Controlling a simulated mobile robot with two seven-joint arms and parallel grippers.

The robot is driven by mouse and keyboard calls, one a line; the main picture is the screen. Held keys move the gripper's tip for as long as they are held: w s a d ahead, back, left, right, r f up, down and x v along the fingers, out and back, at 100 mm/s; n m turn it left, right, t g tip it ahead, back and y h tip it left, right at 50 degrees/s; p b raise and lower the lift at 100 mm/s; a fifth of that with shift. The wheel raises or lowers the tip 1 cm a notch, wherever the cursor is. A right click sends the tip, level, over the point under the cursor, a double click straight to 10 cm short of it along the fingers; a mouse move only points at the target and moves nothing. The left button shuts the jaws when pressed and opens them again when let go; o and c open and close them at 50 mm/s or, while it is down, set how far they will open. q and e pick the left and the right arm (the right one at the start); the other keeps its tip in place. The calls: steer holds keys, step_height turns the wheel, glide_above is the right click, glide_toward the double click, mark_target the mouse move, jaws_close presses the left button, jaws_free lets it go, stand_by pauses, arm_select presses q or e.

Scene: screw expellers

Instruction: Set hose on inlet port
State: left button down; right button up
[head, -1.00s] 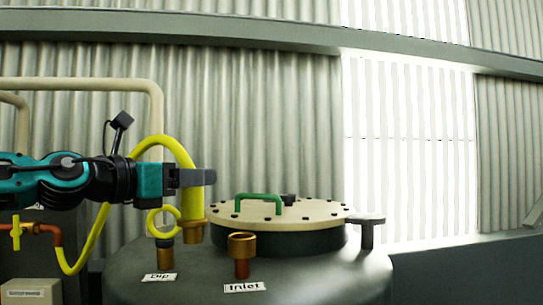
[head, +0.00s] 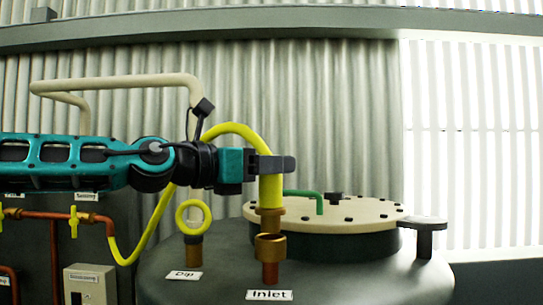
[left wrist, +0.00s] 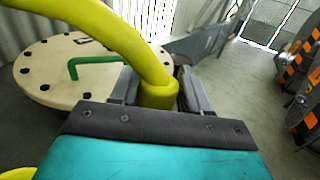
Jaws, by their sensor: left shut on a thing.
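My left gripper (head: 272,166) is shut on the end of the yellow hose (head: 236,130), just above its brass coupling (head: 270,220). The hose end hangs upright directly over the brass inlet port (head: 269,247), in line with it in the head view. The coupling's lower end is at the port's top; I cannot tell whether it is seated. The "Inlet" label (head: 269,295) is in front of the port. In the left wrist view the hose (left wrist: 150,70) passes down between the fingers, and the port is hidden. My right gripper is not in view.
The dip port (head: 193,248) with a yellow ring handle (head: 193,217) stands left of the inlet. The bolted tank lid (head: 345,221) with a green handle (head: 303,194) is behind and to the right. Copper pipes with yellow valves (head: 74,221) are at the left.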

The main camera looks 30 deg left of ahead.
mark_target(261, 189)
arm_select(q)
steer(key=shift+f+b, duration=0.8)
steer(key=shift+f, duration=0.55)
stand_by(0.5)
steer(key=shift+f+b, duration=0.6)
steer(key=shift+b, duration=0.2)
steer(key=c, duration=0.8)
jaws_free()
steer(key=shift+s, duration=0.15)
